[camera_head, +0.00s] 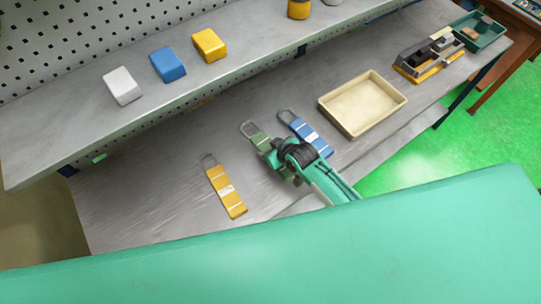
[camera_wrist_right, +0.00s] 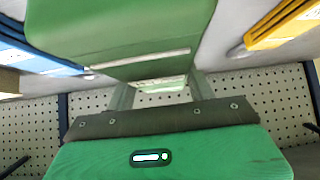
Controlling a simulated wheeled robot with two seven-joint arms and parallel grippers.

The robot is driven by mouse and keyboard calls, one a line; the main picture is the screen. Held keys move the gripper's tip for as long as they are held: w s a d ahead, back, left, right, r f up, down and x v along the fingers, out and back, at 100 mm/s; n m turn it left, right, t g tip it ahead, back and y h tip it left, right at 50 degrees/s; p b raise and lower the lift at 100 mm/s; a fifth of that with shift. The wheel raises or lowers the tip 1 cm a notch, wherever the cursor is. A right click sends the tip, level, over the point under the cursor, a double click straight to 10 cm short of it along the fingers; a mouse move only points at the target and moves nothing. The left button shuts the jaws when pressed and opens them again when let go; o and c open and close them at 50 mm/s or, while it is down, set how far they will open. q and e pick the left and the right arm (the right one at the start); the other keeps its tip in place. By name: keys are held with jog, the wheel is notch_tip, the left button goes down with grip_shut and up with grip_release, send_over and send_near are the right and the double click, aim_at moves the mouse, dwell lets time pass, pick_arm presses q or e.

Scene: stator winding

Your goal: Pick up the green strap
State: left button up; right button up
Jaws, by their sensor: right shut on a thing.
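The green strap (camera_head: 257,137) lies between the yellow strap (camera_head: 226,191) and the blue strap (camera_head: 307,134) in the head view, its metal loop pointing to the back. My right gripper (camera_head: 273,155) is shut on the green strap and covers its near part. In the right wrist view the green strap (camera_wrist_right: 120,35) fills the top middle, close to the camera, at the gripper's fingers (camera_wrist_right: 160,92). Whether it touches the table cannot be told. My left gripper is not in view.
A beige tray (camera_head: 362,103) stands right of the straps on the grey table. White (camera_head: 122,86), blue (camera_head: 167,65) and yellow (camera_head: 209,45) boxes stand on the shelf above, before a pegboard. A dark tool holder (camera_head: 429,57) is at the far right. The table's left part is clear.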

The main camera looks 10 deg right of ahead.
notch_tip(320, 180, up, 15)
jog(key=b, duration=0.3)
jog(key=shift+f, duration=0.15)
dwell(0.9)
